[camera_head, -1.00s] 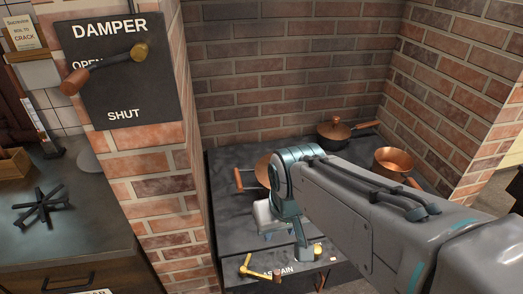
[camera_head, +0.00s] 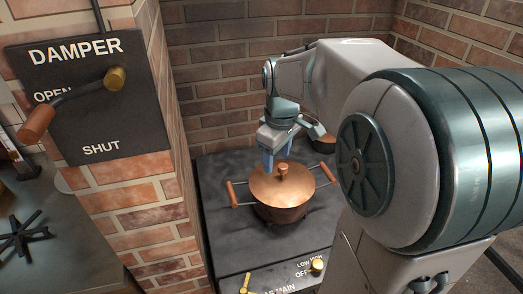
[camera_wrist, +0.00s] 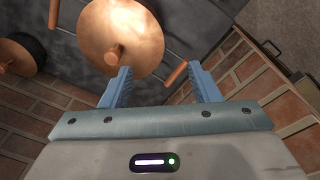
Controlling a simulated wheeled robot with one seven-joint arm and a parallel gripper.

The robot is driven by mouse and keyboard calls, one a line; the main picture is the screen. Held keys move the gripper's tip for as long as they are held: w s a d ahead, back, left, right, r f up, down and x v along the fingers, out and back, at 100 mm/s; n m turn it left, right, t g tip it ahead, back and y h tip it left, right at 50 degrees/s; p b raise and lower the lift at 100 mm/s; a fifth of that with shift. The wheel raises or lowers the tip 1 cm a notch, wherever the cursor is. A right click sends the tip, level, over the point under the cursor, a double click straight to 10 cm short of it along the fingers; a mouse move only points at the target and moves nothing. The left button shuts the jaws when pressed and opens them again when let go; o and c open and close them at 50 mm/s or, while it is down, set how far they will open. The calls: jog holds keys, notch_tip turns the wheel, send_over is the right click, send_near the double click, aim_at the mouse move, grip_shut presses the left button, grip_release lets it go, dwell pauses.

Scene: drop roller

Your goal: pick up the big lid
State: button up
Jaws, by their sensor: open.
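The big lid (camera_head: 270,187) is round and copper with a small knob (camera_head: 282,169) on top. It sits on a copper pot (camera_head: 283,213) with wooden side handles, on the stove. In the wrist view the lid (camera_wrist: 140,45) fills the upper middle, its knob (camera_wrist: 115,51) left of the jaws. My gripper (camera_head: 268,158) is open and empty, pointing down behind the lid's back left part in the head view. In the wrist view my gripper (camera_wrist: 160,69) has blue fingers spread apart, the knob outside them. Whether a fingertip touches the lid is unclear.
A dark lidded pan (camera_head: 323,140) stands behind to the right, partly hidden by my arm; it also shows in the wrist view (camera_wrist: 20,52). Brick walls (camera_head: 225,105) enclose the dark stove top (camera_head: 225,235). A damper panel (camera_head: 88,100) with a lever is at left.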

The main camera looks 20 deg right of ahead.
aim_at(283, 166)
jog(key=w+d+n+g+p, duration=0.1)
jog(key=w+d+n, duration=0.5)
jog(key=w, duration=0.5)
jog(key=f, duration=0.4)
jog(key=f+p, duration=0.1)
jog(key=f, duration=0.9)
jog(key=shift+d+f+p, duration=0.15)
jog(key=shift+d+p, duration=0.1)
jog(key=shift+p, duration=0.15)
grip_shut()
